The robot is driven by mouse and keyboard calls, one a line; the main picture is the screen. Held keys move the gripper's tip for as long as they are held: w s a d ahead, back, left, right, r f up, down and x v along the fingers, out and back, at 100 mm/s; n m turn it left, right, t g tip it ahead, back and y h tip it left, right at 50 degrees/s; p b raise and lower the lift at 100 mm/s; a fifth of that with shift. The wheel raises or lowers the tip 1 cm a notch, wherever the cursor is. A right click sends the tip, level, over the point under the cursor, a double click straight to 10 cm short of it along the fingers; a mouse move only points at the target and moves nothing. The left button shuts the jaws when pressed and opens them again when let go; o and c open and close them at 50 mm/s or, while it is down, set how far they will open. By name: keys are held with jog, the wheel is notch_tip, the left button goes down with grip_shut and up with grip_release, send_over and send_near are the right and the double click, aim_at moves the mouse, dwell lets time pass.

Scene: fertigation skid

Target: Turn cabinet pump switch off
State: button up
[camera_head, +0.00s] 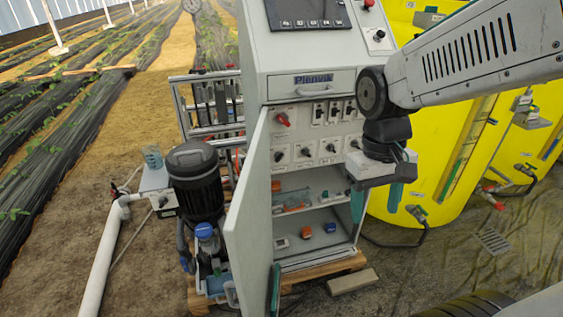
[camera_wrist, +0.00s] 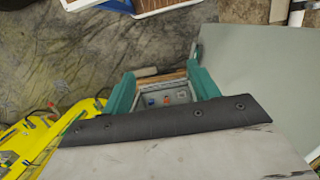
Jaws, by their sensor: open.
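The grey cabinet (camera_head: 300,55) stands in the middle of the head view with its lower door (camera_head: 247,200) swung open to the left. Its switch panel (camera_head: 293,134) carries a red rotary switch (camera_head: 283,119) at upper left, several toggle-like switches (camera_head: 334,111), and a row of black knobs (camera_head: 306,152) below. Labels are too small to read, so I cannot tell which is the pump switch. My gripper (camera_head: 376,208) is open and empty, in front of the lower right of the cabinet, below the switch rows. Its teal fingers also show in the wrist view (camera_wrist: 161,73), pointing down past the shelves.
Lower shelves (camera_head: 300,262) hold small orange and blue items. A drawer (camera_head: 312,84) and screen (camera_head: 306,14) are above. Yellow tanks (camera_head: 460,150) with hoses stand right. A black pump (camera_head: 195,185) stands left of the door. A loose block (camera_head: 352,281) lies on the floor.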

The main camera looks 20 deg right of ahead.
jog(key=w+d+f+n+t, duration=0.2)
jog(key=w+d+f+t, duration=0.1)
jog(key=w+f, duration=1.55)
jog(key=n+t+y, duration=0.6)
jog(key=n+t, duration=0.5)
jog(key=t, duration=0.8)
send_near(280, 159)
jog(key=w, duration=0.2)
jog(key=x, duration=0.7)
jog(key=shift+a+r, duration=0.2)
jog(key=shift+r, duration=0.05)
jog(key=shift+c, duration=0.3)
jog(key=c, duration=0.9)
